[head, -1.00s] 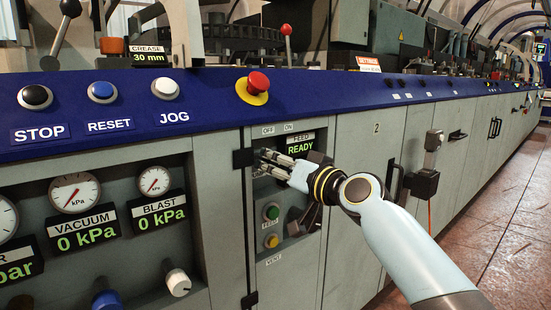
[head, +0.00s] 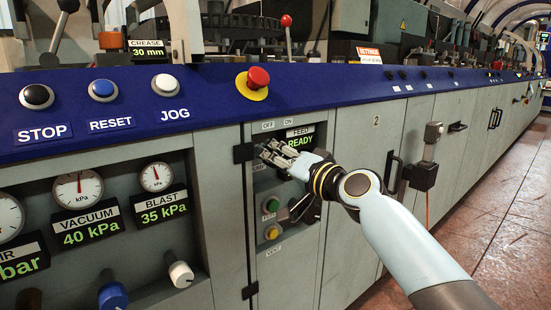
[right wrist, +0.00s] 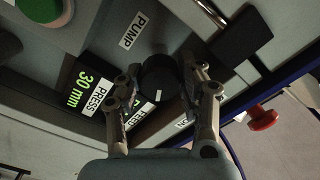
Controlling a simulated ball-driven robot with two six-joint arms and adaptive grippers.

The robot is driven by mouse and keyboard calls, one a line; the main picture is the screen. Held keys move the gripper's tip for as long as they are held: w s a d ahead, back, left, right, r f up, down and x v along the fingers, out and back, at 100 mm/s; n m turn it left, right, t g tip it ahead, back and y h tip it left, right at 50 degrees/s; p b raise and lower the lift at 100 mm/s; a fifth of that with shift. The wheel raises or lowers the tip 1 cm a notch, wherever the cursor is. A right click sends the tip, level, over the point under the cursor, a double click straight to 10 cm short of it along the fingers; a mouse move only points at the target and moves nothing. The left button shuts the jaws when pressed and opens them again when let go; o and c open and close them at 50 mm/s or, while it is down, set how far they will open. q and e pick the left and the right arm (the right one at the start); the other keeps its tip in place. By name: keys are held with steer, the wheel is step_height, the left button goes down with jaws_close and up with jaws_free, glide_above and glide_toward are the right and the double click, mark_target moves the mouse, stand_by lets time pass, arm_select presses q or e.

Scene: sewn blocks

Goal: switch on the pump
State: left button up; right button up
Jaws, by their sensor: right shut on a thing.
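The pump switch is a round black knob (right wrist: 158,75) with a small white mark, beside a white PUMP label (right wrist: 133,30) in the right wrist view. My right gripper (right wrist: 160,82) is shut on this knob, one finger on each side. In the head view my right gripper (head: 266,152) is at the narrow panel below the OFF and ON labels, and its fingers hide the knob. The vacuum gauge (head: 77,190) reads 40 kPa and the blast gauge (head: 156,177) reads 35 kPa. My left gripper is not in view.
A green button (head: 271,205) and a yellow button (head: 272,232) sit below my gripper. A red emergency button (head: 257,78) stands out from the blue ledge above. The FEED display (head: 300,141) reads READY. Open floor (head: 480,235) lies at the right.

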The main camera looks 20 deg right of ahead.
steer(key=o, duration=0.9)
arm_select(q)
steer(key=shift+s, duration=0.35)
arm_select(e)
steer(key=v, duration=1.2)
